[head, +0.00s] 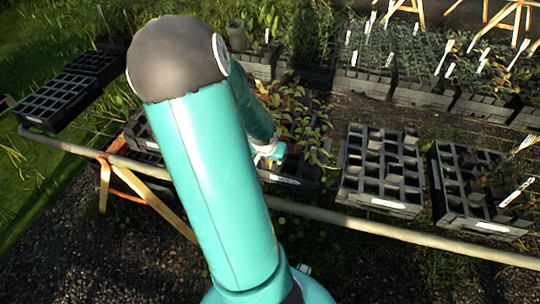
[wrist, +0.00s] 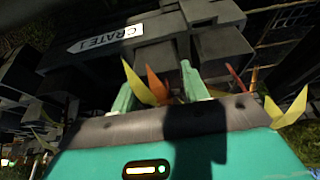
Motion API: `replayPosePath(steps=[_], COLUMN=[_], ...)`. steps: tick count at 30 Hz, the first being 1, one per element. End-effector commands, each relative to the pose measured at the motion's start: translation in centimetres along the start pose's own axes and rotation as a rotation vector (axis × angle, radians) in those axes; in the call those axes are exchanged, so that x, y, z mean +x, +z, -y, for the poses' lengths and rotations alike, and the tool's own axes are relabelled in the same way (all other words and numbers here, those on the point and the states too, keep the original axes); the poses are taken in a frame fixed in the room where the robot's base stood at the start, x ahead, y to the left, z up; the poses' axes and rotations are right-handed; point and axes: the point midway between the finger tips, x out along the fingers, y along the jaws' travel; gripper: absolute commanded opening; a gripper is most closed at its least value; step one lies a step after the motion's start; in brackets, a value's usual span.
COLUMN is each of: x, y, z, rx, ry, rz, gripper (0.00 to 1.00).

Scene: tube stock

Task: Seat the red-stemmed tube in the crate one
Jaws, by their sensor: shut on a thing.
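My gripper (wrist: 160,90) is shut, with orange and yellow leaves (wrist: 155,84) showing between its two pale green fingers. I take this plant to be the red-stemmed tube; its stem and lower body are not clear. Dark grey square tube bodies stand close by the fingers. In the head view my gripper (head: 269,151) is at the front of a dark crate (head: 290,181) of reddish-green plants, partly behind my arm. Whether the held tube touches the crate cannot be told.
Two black crates with open cells (head: 382,170) (head: 475,195) stand to the right, the farther one with some plants. Rows of potted plants with white tags (head: 370,75) stand behind. A pale rail (head: 400,232) runs along the front. An empty-celled tray (head: 60,100) is at left.

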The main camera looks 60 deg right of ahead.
Motion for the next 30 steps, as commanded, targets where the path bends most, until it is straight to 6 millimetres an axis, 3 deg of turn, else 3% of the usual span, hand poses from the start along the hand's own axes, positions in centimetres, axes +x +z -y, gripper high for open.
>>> replayPosePath(steps=[19,20,21,23,30], x=[0.49,0.47,0.46,0.46,0.46], y=[0.19,0.19,0.18,0.18,0.22], z=[0.00,0.03,0.04,0.04,0.15], rx=[0.001,0.000,0.000,0.000,-0.002], ry=[0.000,-0.001,-0.001,-0.001,-0.002], rz=[0.000,-0.001,-0.001,0.000,0.000], gripper=[0.04,0.51,0.58,0.70,0.70])
